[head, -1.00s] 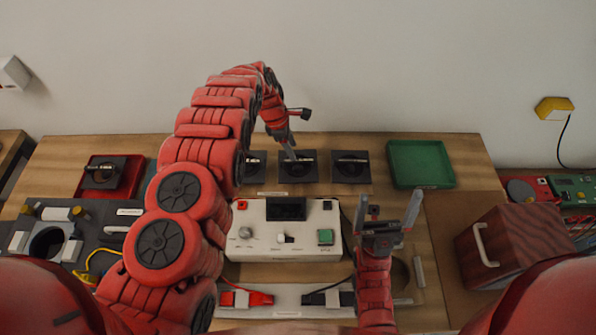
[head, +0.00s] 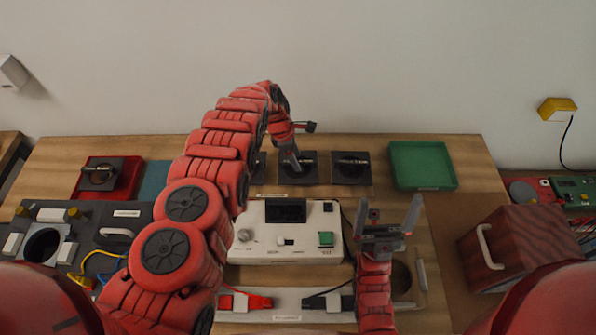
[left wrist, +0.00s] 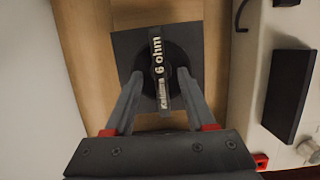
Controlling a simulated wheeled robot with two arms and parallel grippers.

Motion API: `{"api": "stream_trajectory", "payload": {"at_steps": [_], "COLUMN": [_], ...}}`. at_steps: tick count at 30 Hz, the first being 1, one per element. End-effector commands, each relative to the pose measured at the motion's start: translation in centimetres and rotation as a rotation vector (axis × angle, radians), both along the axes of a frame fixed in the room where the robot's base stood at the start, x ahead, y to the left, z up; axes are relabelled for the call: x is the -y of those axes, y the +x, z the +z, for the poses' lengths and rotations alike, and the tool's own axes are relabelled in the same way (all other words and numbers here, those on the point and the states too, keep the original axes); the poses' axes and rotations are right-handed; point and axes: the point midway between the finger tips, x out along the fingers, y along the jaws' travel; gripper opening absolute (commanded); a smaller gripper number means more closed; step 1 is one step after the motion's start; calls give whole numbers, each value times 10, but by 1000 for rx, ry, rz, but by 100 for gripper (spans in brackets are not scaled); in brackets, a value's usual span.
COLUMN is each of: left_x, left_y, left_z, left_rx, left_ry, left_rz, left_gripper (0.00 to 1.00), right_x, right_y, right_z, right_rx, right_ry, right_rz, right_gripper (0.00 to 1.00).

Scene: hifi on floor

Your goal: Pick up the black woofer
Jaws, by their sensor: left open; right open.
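Black square woofers with round cones and labelled bars stand in a row at the back of the wooden table. My left gripper (head: 297,164) is open, low over the middle woofer (head: 307,178). In the left wrist view the fingers (left wrist: 160,76) lie on either side of the raised bar of this woofer (left wrist: 188,48), whose label reads "6 ohm". Whether they touch it I cannot tell. A woofer (head: 352,177) is to its right, and another (head: 260,172) is partly hidden by my left arm. One more (head: 100,176) is on the red tray (head: 130,172). My right gripper (head: 390,222) is open and empty.
A white tester box (head: 262,248) stands in front of the row. A green tray (head: 420,165) is at the back right, and a wooden speaker box (head: 510,245) at the right. A dark panel with a round hole (head: 130,225) lies at the left.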

Motion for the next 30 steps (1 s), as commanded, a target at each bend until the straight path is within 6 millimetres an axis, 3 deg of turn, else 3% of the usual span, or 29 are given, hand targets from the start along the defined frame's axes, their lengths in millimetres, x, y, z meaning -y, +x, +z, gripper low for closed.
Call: {"api": "stream_trajectory", "payload": {"at_steps": [19, 28, 30], "left_x": [0, 0, 0], "left_y": [0, 0, 0], "left_z": [-3, -3, -3], "left_rx": [-1, -1, -1], "left_ry": [0, 0, 0], "left_rz": [0, 0, 0], "left_gripper": [54, 0, 0], "right_x": [0, 0, 0], "right_y": [0, 0, 0], "right_z": [-6, -5, -5], "right_rx": [0, 0, 0], "right_ry": [0, 0, 0], "right_rz": [0, 0, 0], "right_gripper": [100, 100, 100]}}
